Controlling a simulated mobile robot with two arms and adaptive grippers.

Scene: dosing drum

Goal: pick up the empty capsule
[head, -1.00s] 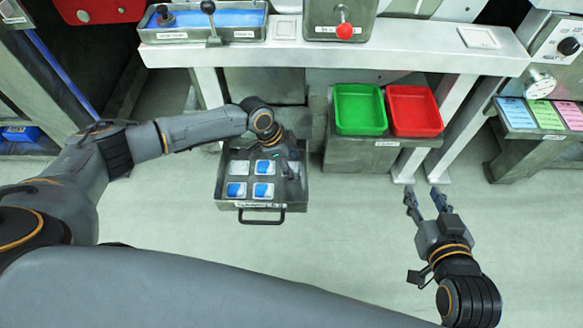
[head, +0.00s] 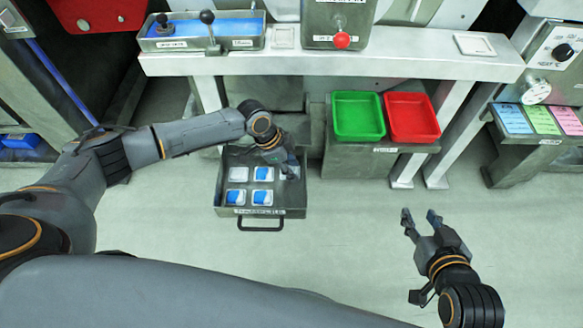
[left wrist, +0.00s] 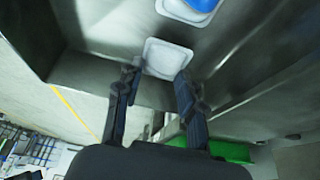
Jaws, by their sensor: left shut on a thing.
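In the left wrist view, a white square empty capsule (left wrist: 168,58) is between the fingertips of my left gripper (left wrist: 157,80), which is shut on it. In the head view, my left gripper (head: 286,164) reaches down into the right side of an open grey drawer (head: 215,190). There the capsule is mostly hidden by the gripper. Other capsules lie in the drawer: a whitish one (head: 238,174) and several with blue, such as this blue capsule (head: 262,197). My right gripper (head: 420,214) is open and empty above the floor at the right.
A green tray (head: 358,117) and a red tray (head: 411,117) stand on a low grey stand behind the drawer's right side. The bench edge (head: 330,66) runs above and behind. The drawer has a front handle (head: 260,228). The floor around the drawer is clear.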

